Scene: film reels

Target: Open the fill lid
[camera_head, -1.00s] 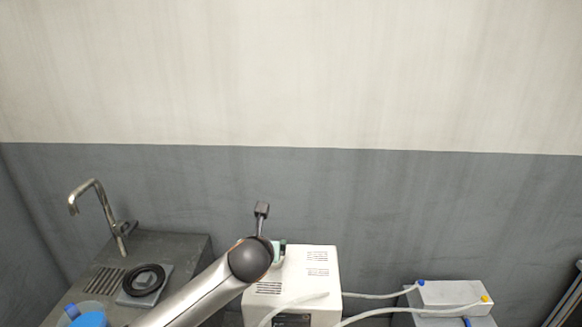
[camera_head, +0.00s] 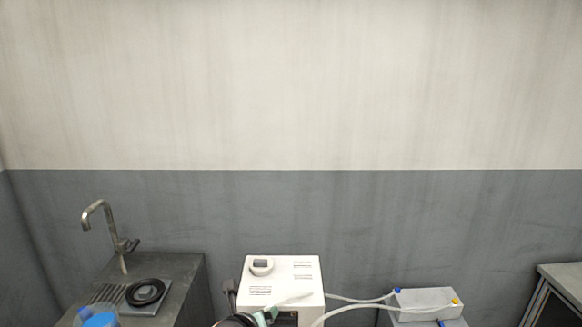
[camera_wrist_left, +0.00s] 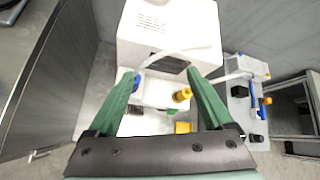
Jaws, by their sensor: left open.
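A white box-shaped machine (camera_head: 283,272) stands at the bottom middle of the head view. A round white cap with a dark window (camera_head: 261,266), seemingly the fill lid, sits shut on its top at the back left. My left gripper (camera_head: 266,316) shows only partly at the lower edge, in front of the machine and below the cap. In the left wrist view its green fingers (camera_wrist_left: 160,72) are spread and empty, before the machine's front (camera_wrist_left: 170,30). A blue fitting (camera_wrist_left: 136,82) and a yellow fitting (camera_wrist_left: 182,95) appear between them. The cap is not seen there. My right gripper is out of view.
Pale hoses (camera_head: 355,308) run from the machine to a grey-white box (camera_head: 428,298) on the right. A sink counter (camera_head: 185,275) with a tap (camera_head: 105,220) stands left. A metal cabinet (camera_head: 560,280) is far right. The wall behind is bare.

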